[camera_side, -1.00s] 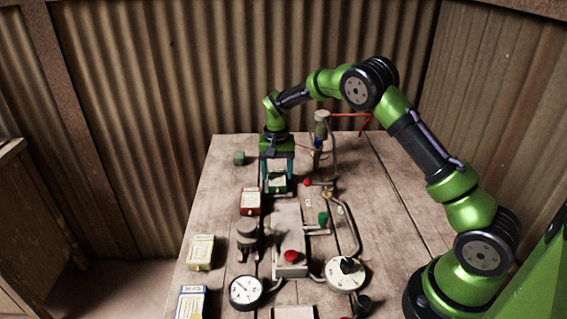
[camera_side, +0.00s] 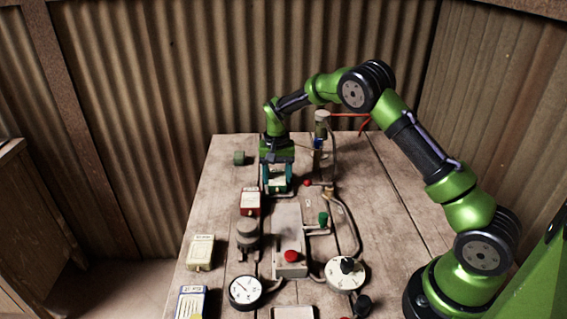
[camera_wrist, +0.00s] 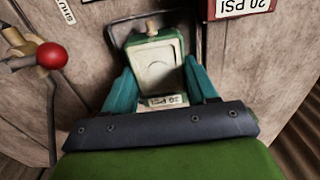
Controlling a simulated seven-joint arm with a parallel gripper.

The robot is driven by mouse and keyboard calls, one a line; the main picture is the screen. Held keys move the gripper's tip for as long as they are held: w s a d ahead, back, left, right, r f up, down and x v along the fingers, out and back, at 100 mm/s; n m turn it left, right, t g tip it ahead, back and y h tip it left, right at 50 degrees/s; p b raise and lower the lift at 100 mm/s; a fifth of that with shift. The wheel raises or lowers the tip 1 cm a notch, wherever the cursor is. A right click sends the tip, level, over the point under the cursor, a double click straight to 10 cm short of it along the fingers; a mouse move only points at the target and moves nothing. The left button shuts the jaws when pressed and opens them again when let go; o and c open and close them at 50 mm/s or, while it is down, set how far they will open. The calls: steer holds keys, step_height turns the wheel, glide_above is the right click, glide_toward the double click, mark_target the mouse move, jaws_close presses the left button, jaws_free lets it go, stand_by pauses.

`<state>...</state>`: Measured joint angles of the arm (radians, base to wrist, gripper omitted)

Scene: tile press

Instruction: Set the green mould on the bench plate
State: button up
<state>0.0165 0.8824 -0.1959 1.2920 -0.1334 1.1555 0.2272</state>
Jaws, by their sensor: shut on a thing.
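The green mould (camera_side: 278,182) has a green body, a pale face and a label. In the wrist view the mould (camera_wrist: 156,62) is between my two teal fingers. My gripper (camera_side: 278,185) is shut on it, low over the far part of the bench. A dark-rimmed flat piece (camera_wrist: 116,32), possibly the bench plate, shows around and under the mould. I cannot tell whether the mould touches it or is slightly above it.
A red mould (camera_side: 250,202) lies just nearer than my gripper. A valve post (camera_side: 321,150) and a red knob (camera_wrist: 52,55) stand close beside it. Pipes, gauges and the grey press (camera_side: 289,245) fill the bench centre.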

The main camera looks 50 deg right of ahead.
step_height(320, 180, up, 9)
steer(key=shift+a, duration=0.1)
step_height(320, 180, up, 2)
steer(key=a, duration=0.3)
glide_toward(287, 217)
steer(key=shift+a+f, duration=0.1)
steer(key=shift+f, duration=2.65)
steer(key=shift+f, duration=0.4)
steer(key=o, duration=1.4)
steer(key=shift+c, duration=0.2)
